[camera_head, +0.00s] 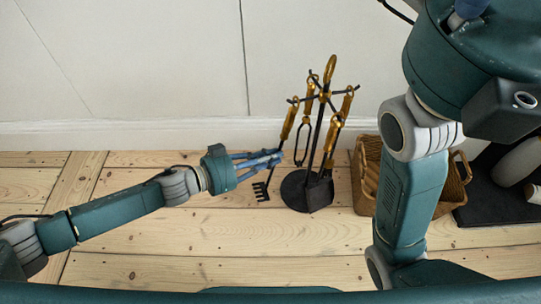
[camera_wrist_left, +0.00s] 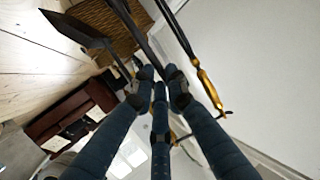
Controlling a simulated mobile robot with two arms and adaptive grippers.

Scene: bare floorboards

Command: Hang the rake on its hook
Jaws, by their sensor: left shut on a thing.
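The rake has a gold handle (camera_head: 289,122) and black tines (camera_head: 262,191), and it is nearly upright at the left side of the tool stand. The stand has a round black base (camera_head: 300,190) and hook arms at the top. The top of the rake's handle appears close to the left hook arm (camera_head: 293,101); I cannot tell whether it is on the hook. My left gripper (camera_head: 278,157) comes from the left and is shut on the rake's shaft below the handle. Its fingers (camera_wrist_left: 158,88) show in the left wrist view, where the grip is partly hidden. My right gripper is out of view.
Tongs (camera_head: 302,140), a shovel (camera_head: 320,190) and another gold-handled tool hang on the stand. A wicker basket (camera_head: 452,195) stands right of it, partly behind my right arm. A white wall (camera_head: 150,60) is behind. Bare floorboards (camera_head: 230,235) are clear in front.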

